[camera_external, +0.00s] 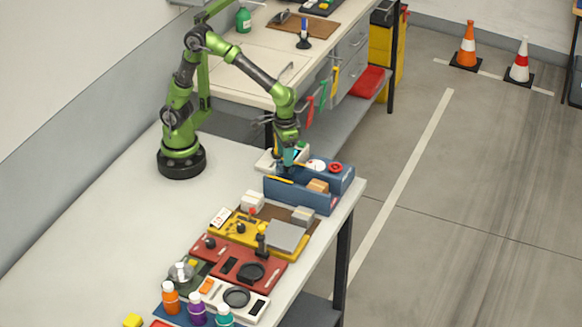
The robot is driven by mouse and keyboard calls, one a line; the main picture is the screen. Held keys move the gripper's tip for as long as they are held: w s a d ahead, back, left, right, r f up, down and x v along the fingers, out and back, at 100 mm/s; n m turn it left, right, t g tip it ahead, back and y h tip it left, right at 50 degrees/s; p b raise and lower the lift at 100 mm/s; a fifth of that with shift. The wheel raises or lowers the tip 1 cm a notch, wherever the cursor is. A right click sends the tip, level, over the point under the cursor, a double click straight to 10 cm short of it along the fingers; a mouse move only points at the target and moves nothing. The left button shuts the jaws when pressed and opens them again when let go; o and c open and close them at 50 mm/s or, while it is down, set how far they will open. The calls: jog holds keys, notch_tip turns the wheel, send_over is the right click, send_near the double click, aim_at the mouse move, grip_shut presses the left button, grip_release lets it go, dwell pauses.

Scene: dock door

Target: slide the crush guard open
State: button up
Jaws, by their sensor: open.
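A blue housing (299,197) stands on the light bench near its right edge. A white round dial (316,165), a red ring-shaped knob (336,168) and a tan block (318,186) sit on or in it. My gripper (287,174) points down at the left part of this housing. A thin yellow strip (280,181) lies right by the fingertips; I cannot tell whether they touch it. The jaws are open, though the gap is too small to see. I cannot tell for sure which part is the crush guard or how far it stands open.
A white device (268,160) stands behind my gripper. In front of the housing are a yellow panel (226,232), a red panel (218,256) and several bottles, including an orange one (170,298). The bench (120,230) is clear at left.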

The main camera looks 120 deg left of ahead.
aim_at(278, 167)
notch_tip(278, 167, up, 14)
jog(key=shift+r, duration=0.15)
dwell(0.4)
jog(key=s+a+f+m+t+y, duration=0.1)
jog(key=s+f+m+t+y, duration=0.1)
jog(key=s+m+t, duration=0.5)
jog(key=s+m, duration=0.6)
jog(key=s, duration=0.1)
jog(key=shift+f, duration=0.4)
